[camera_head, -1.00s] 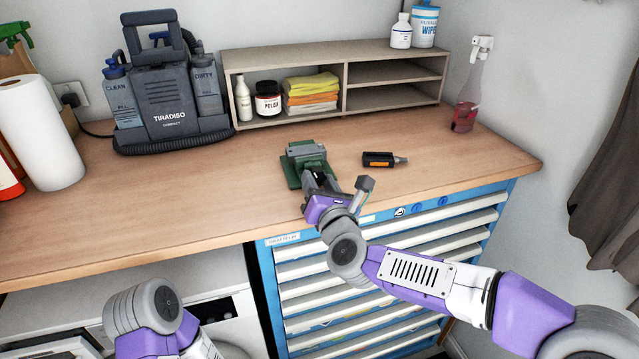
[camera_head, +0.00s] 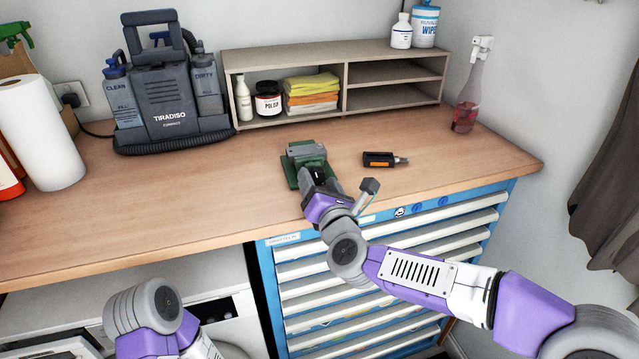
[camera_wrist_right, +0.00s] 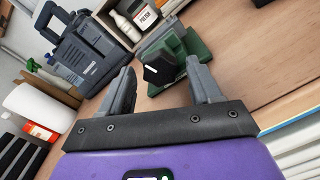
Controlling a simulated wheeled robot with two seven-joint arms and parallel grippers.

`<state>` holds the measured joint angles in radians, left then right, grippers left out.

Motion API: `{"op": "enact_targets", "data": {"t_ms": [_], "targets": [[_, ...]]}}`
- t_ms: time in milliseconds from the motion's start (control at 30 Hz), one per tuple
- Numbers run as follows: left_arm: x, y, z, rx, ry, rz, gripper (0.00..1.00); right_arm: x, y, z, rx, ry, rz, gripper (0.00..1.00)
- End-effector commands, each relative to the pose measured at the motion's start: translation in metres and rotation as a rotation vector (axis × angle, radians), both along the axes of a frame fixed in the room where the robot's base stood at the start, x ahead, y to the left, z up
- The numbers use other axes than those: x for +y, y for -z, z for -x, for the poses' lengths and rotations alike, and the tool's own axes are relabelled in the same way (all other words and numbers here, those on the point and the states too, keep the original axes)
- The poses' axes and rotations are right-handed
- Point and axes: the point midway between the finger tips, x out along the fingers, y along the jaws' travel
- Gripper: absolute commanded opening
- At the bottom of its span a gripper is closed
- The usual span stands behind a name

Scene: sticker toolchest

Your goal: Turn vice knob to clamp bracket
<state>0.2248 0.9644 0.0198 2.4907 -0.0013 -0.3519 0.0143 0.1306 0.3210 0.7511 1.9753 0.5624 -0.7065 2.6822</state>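The green vice (camera_head: 292,170) stands on the wooden workbench near its front edge. It also shows in the right wrist view (camera_wrist_right: 195,42), with its dark knob (camera_wrist_right: 158,73) facing my right gripper. My right gripper (camera_head: 312,178) is at the front of the vice, and its fingers hide the knob in the head view. In the right wrist view, my right gripper (camera_wrist_right: 160,68) is open, with the knob between the fingertips and gaps on both sides. Grey parts lie on top of the vice, but I cannot tell the bracket from the jaws. My left gripper is out of view.
A black and orange tool (camera_head: 380,159) lies right of the vice. A wooden shelf (camera_head: 344,83) stands behind, with a grey cleaning machine (camera_head: 170,100) and a paper roll (camera_head: 40,130) to the left. The bench (camera_head: 190,190) left of the vice is clear.

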Motion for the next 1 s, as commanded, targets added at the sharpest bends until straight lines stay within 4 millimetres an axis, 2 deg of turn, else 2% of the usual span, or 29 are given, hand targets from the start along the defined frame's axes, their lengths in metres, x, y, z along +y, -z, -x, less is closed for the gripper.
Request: {"op": "enact_targets", "data": {"t_ms": [367, 800, 1000], "targets": [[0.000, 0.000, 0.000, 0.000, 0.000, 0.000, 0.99, -0.001, -0.001, 0.003, -0.001, 0.001, 0.002, 0.68], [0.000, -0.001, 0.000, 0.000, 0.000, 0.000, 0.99, -0.017, -0.001, 0.059, -0.003, 0.002, 0.002, 0.68], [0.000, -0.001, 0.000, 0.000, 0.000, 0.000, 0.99, -0.020, 0.000, 0.071, 0.000, 0.001, 0.001, 0.68]]}}
